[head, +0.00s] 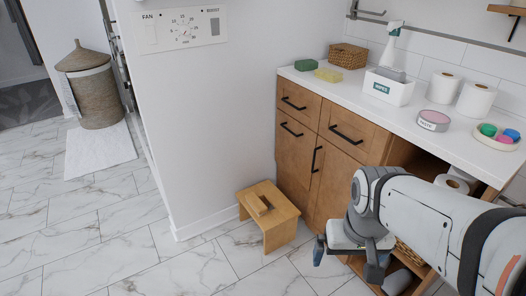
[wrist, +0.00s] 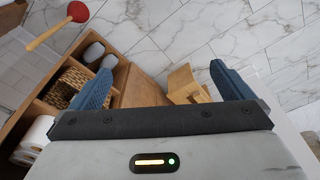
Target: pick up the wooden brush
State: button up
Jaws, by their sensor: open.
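A wooden step stool (head: 279,226) stands on the floor in front of the cabinet's left end. A small light wooden piece (head: 258,202) lies on its top; it looks like the brush, but I cannot make out bristles. In the wrist view the stool (wrist: 182,82) shows between the fingers, toward the right one; the brush cannot be told apart there. My gripper (head: 347,262) is open and empty, low in front of the cabinet, to the right of the stool and apart from it. It also shows in the wrist view (wrist: 162,70).
The wooden cabinet (head: 297,155) and its open shelves lie beside my arm. The white counter (head: 440,143) holds a wipes box (head: 388,88), toilet rolls and sponges. A red plunger (wrist: 77,12) shows in the wrist view. Tiled floor (head: 130,235) is free to the left.

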aim_at(253, 199)
jog(key=u, duration=0.35)
jog(key=i, duration=1.85)
jog(key=u, duration=0.2)
